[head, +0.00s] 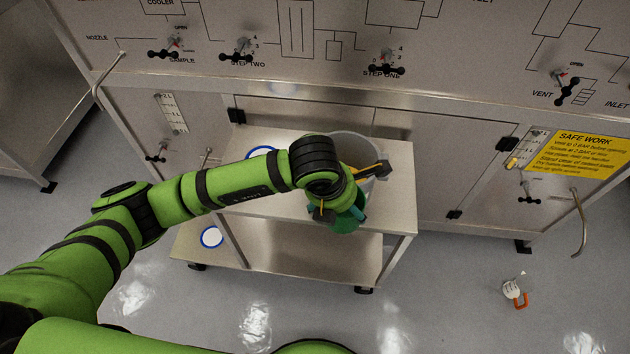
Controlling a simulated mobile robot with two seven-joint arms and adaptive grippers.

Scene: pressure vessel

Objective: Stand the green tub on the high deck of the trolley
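The trolley's high deck (400,200) is a bare metal shelf with a blue-ringed white disc (262,152) at its back left, partly behind my arm. My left gripper (341,212) is over the front right part of this deck, pointing down. A dark green rounded thing, seemingly the green tub (346,222), shows right at its fingertips. My wrist hides most of it. I cannot tell whether the fingers are closed on it, or whether it touches the deck. My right gripper is not in view.
A grey round container (348,147) stands on the high deck just behind my wrist. A lower deck (190,245) holds another blue-ringed disc (211,237). A panelled cabinet (450,120) stands behind the trolley. A small white-and-orange object (514,291) lies on the floor at right.

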